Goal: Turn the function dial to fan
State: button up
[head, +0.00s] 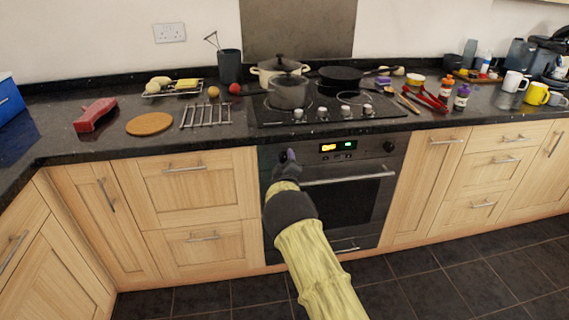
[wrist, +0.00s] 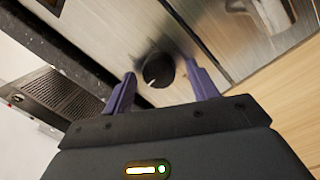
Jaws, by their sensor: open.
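The oven (head: 345,215) is built in under the hob, with a lit display (head: 338,146) on its control panel. A round black dial with a white pointer mark (wrist: 158,71) sits on the steel panel in the wrist view. My gripper (head: 287,157) is at the left end of the oven panel in the head view and hides the dial there. In the wrist view my gripper (wrist: 160,88) is open, its two purple fingers on either side of the dial and apart from it. Another black dial (head: 389,146) is at the panel's right end. I cannot read any dial symbols.
The oven handle (head: 348,179) runs across below the panel. The hob (head: 325,106) above holds a pot (head: 289,92), a cream pan and a frying pan. Wooden drawers (head: 190,185) flank the oven. The floor (head: 215,299) in front is clear.

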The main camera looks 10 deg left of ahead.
jog(key=c, duration=1)
